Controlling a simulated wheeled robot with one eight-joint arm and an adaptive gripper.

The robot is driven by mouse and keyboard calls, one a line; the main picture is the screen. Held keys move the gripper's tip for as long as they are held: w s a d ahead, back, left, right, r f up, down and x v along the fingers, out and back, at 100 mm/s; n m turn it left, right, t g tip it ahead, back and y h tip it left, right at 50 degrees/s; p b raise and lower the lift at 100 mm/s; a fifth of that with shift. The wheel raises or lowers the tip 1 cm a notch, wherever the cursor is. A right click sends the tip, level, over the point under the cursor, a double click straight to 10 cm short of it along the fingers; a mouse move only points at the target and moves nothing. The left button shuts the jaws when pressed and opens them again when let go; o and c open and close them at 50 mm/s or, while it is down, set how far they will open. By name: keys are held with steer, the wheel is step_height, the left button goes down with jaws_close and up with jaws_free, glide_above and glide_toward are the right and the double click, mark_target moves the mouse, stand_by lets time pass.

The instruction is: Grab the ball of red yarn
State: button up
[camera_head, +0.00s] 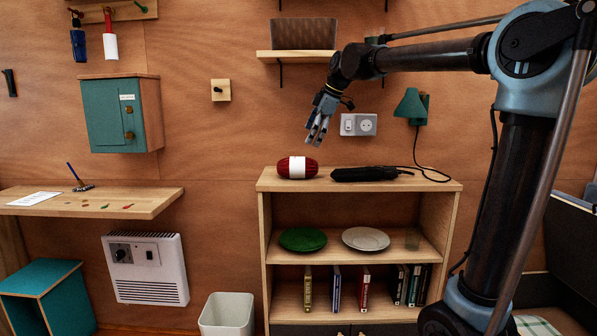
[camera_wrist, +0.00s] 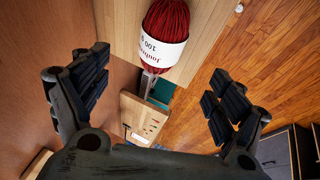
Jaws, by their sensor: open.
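The ball of red yarn (camera_head: 297,167) is an oblong red skein with a white paper band. It lies on the top of the wooden shelf unit, near its left end. In the wrist view the yarn (camera_wrist: 167,22) shows at the top centre, its label facing the camera and its upper end cut off by the frame. My gripper (camera_head: 318,130) is above the yarn and slightly to its right, apart from it. In the wrist view my gripper (camera_wrist: 155,95) has its fingers spread wide with nothing between them.
A black oblong object (camera_head: 364,174) with a cable lies right of the yarn on the shelf unit (camera_head: 432,184). A green lamp (camera_head: 411,105) and a socket (camera_head: 358,125) are on the wall behind. A small wall shelf (camera_head: 290,56) is above. A desk (camera_head: 150,200) stands left.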

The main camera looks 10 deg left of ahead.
mark_target(302, 158)
steer(key=x, duration=0.8)
steer(key=shift+w+a+f, duration=0.1)
steer(key=shift+f, duration=0.25)
steer(key=shift+x, duration=2.65)
steer(key=shift+f, duration=0.1)
steer(key=c, duration=1.2)
